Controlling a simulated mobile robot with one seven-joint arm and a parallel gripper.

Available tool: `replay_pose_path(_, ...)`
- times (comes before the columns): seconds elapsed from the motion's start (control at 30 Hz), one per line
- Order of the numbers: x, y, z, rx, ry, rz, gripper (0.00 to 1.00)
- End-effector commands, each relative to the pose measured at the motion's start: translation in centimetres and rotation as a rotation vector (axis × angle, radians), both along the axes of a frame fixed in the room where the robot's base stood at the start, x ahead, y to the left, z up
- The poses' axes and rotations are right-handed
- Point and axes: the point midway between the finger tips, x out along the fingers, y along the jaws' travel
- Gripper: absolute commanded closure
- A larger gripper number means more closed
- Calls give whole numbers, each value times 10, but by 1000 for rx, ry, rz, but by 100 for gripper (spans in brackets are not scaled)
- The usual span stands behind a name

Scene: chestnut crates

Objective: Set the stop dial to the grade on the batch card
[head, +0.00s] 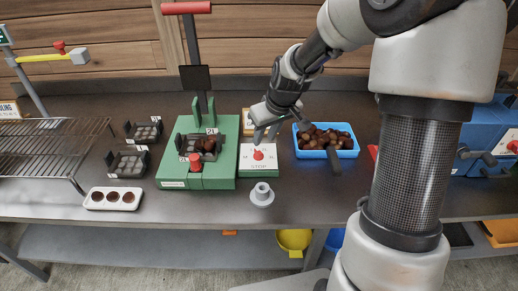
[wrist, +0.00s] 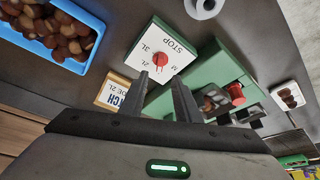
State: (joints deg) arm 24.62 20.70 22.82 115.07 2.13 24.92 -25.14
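The stop dial is a red knob (head: 258,155) on a white plate marked STOP (head: 259,168), on a green block. It also shows in the wrist view (wrist: 160,58), with grade marks around it; M and 3L are legible. A thin pale mark shows on the knob, but I cannot tell surely which grade it points at.
A green press (head: 228,165) with a dark tray of chestnuts stands left of the dial. A blue crate of chestnuts (head: 327,154) is to the right. A grey flanged piece (head: 262,196) lies in front. A wire rack (head: 50,140) is far left.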

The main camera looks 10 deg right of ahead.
Motion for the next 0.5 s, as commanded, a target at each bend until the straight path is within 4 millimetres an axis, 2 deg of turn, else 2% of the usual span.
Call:
replay_pose_path(0.03,4,2,-14,1,5,2,70)
replay_pose_path(0.2,16,6,-45,0,2,0,70)
replay_pose_path(0.33,23,8,-62,0,2,0,70)
replay_pose_path(0.5,28,9,-73,-1,1,0,70)
